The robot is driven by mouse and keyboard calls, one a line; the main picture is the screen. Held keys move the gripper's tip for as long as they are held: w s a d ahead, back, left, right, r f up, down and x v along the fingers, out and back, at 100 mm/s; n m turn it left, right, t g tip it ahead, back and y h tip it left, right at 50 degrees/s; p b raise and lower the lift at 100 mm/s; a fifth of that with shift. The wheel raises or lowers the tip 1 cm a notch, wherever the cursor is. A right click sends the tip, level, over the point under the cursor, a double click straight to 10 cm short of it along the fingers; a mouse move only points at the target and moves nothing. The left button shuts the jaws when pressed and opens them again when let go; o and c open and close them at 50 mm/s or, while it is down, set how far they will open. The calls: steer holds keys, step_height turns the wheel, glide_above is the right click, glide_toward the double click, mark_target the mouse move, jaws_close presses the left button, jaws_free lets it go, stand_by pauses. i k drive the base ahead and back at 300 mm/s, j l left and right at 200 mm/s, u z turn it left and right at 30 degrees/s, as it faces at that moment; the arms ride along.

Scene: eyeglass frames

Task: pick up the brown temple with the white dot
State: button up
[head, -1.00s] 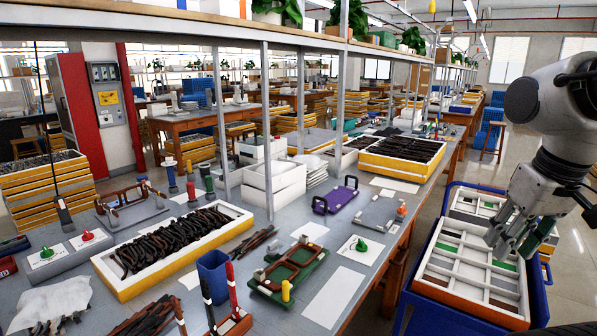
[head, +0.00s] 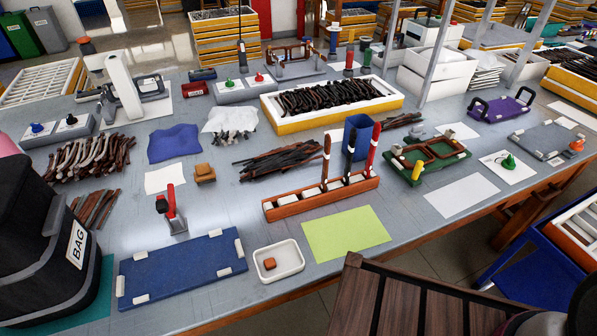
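A brown temple (head: 326,158) stands upright at the left of the standing pieces in a reddish-brown rack (head: 290,213). A small pale mark shows on it, too small to make out clearly. A black temple (head: 350,155) and a red temple (head: 373,148) stand to its right in the same rack, also with small pale marks. The rack's left slots hold no standing temple. My gripper is outside the head view now.
A lime sheet (head: 346,233) lies in front of the rack, beside a white dish (head: 278,262) and a blue mat (head: 180,268). Loose dark temples (head: 278,162) lie behind it. A blue cup (head: 357,134) stands close behind. A dark slatted wooden seat (head: 400,300) is at the table's front edge.

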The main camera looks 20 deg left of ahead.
mark_target(327, 139)
steer(key=u, duration=1.05)
steer(key=i, duration=0.05)
